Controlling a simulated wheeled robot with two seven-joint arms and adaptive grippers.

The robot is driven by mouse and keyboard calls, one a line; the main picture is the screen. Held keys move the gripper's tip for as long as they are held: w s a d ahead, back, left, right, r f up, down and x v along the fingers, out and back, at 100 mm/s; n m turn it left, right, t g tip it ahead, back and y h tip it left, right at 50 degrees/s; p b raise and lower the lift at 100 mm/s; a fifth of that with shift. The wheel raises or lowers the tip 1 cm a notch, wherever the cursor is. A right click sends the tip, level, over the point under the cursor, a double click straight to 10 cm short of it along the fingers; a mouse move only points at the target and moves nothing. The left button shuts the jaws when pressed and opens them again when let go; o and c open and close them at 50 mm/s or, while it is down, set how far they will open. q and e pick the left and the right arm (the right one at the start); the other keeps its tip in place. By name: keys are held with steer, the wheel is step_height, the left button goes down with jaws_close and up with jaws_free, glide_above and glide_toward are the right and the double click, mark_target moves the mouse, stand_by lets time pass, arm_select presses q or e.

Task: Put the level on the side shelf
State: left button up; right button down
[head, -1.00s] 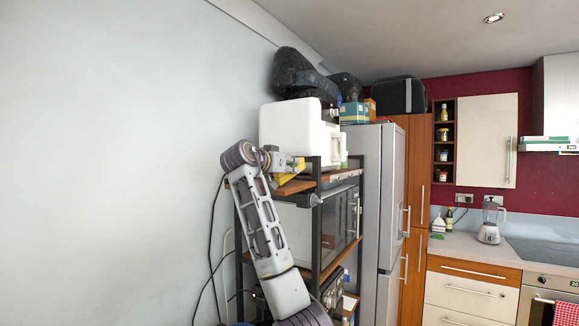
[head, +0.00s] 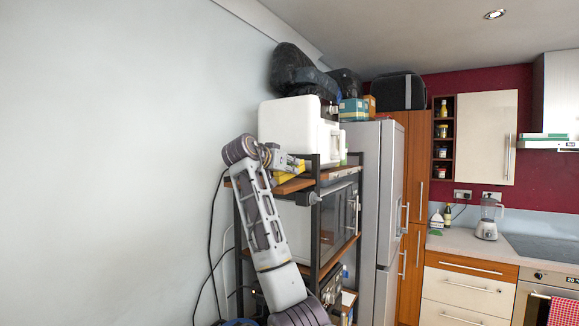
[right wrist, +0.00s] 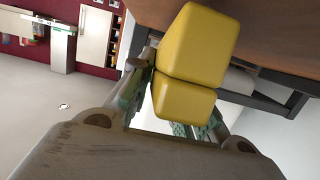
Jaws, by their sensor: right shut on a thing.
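The yellow level (right wrist: 198,42) is between the fingers of my right gripper (right wrist: 175,108) in the right wrist view, where it looks like two rounded yellow blocks. In the head view my right gripper (head: 286,164) is at the top wooden board (head: 298,185) of the dark-framed side shelf, near its left front corner. Only a small yellow part of the level (head: 287,178) shows there, close to the board. I cannot tell whether it touches the board. In the right wrist view a brown wooden surface (right wrist: 275,35) lies behind the level. My left gripper is not in view.
A white appliance (head: 288,122) stands on the top board behind my gripper, with dark bags (head: 296,72) above it. A dark oven-like appliance (head: 336,225) sits on the level below. A tall fridge (head: 388,190) stands to the right. A bare wall (head: 110,160) is on the left.

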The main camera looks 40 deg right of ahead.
steer(key=shift+d+f+y+p, duration=0.15)
steer(key=shift+y+p, duration=0.25)
steer(key=shift+p, duration=0.05)
steer(key=shift+d+f+y, duration=0.2)
steer(key=shift+f+y, duration=0.15)
steer(key=shift+y, duration=0.05)
stand_by(0.4)
steer(key=c, duration=1.6)
jaws_free()
steer(key=shift+c, duration=0.2)
steer(key=o, duration=0.6)
steer(key=shift+c, duration=0.2)
steer(key=shift+a, duration=0.15)
steer(key=v, duration=1.1)
steer(key=shift+a+r, duration=0.25)
steer(key=shift+a, duration=0.1)
